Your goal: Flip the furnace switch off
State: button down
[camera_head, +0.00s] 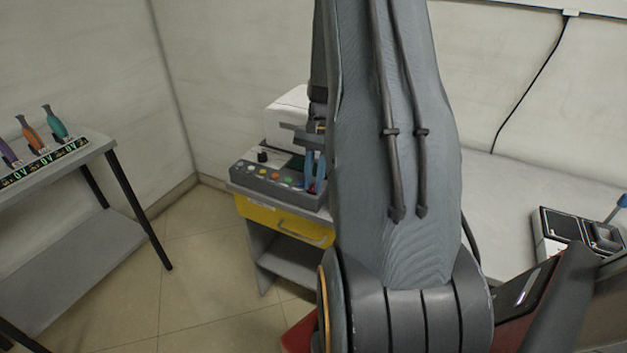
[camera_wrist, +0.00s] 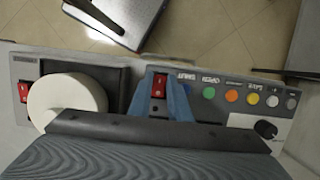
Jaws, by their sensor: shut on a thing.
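The furnace (camera_head: 288,112) is a white box on a small stand in the head view, partly hidden by my arm. Its grey front panel (camera_head: 262,182) carries coloured buttons. My gripper (camera_head: 315,172) has blue fingers that reach down to the right part of this panel. In the wrist view my gripper (camera_wrist: 170,96) is shut, with its fingers at a red rocker switch (camera_wrist: 159,86) that shows between them. A second red switch (camera_wrist: 23,92) sits at the panel's left end. The position of either rocker is not clear.
Several coloured buttons (camera_wrist: 232,96) and a black knob (camera_wrist: 266,129) lie right of my fingers; a white round part (camera_wrist: 66,103) lies left. A yellow drawer (camera_head: 283,220) is under the furnace. A table with tools (camera_head: 70,158) stands left, with open floor between.

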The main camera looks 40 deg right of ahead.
jog(key=c, duration=1.9)
grip_release()
jog(key=shift+d+r, duration=0.1)
jog(key=b+v, duration=0.2)
jog(key=v, duration=0.5)
jog(key=shift+r, duration=0.3)
jog(key=s+a+n+h, duration=0.1)
jog(key=s+a+n, duration=0.2)
jog(key=a, duration=0.6)
jog(key=s+a+n+t+h, duration=0.1)
jog(key=s+a+n, duration=0.2)
jog(key=a+n, duration=0.3)
jog(key=s+a+n+t, duration=0.1)
jog(key=s+a+n, duration=0.2)
jog(key=a, duration=1.1)
jog(key=shift+s+a+n+h, duration=0.2)
jog(key=shift+s+n+h, duration=0.15)
jog(key=shift+n, duration=0.45)
